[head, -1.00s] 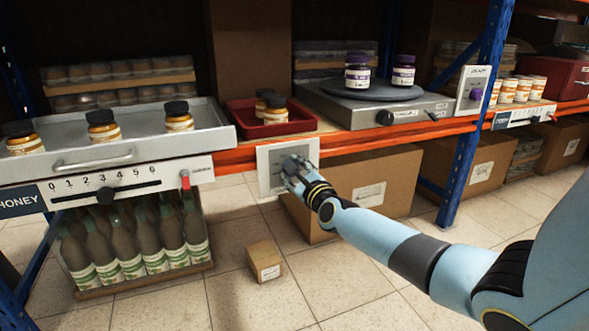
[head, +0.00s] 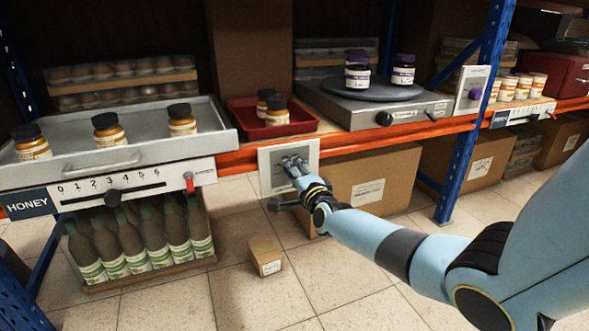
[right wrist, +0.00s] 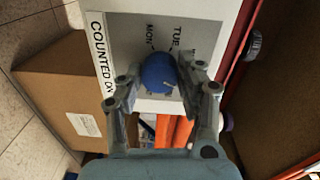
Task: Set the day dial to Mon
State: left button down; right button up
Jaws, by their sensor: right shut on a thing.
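The day dial's pale panel (head: 269,182) hangs on the orange shelf edge in the head view. In the right wrist view, the dial is a round blue knob (right wrist: 156,72) on a grey plate (right wrist: 112,38) with MON and TUE printed beside it. My right gripper (head: 292,163) is at the panel. Its fingers (right wrist: 158,82) are shut on the blue knob, one on each side. The fingers hide the knob in the head view. I cannot tell where its pointer aims. My left gripper is not in view.
A honey tray (head: 225,133) with several jars is left, above a slider scale (head: 110,190). A red tray (head: 240,117) and a turntable unit (head: 345,112) are on the shelf. A small box (head: 265,255) is on the floor. A blue post (head: 465,150) stands right.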

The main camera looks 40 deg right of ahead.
pick_arm(q)
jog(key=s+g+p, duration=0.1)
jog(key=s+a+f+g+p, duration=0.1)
jog(key=p, duration=0.1)
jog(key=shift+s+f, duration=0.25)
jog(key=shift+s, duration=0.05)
pick_arm(e)
jog(key=n, duration=1.7)
jog(key=n+t, duration=0.1)
jog(key=n, duration=0.8)
jog(key=shift+s+f+h, duration=0.1)
jog(key=shift+f+h, duration=0.2)
jog(key=shift+n, duration=0.4)
jog(key=o, duration=1.1)
jog(key=shift+r, duration=0.1)
jog(key=shift+o, duration=0.2)
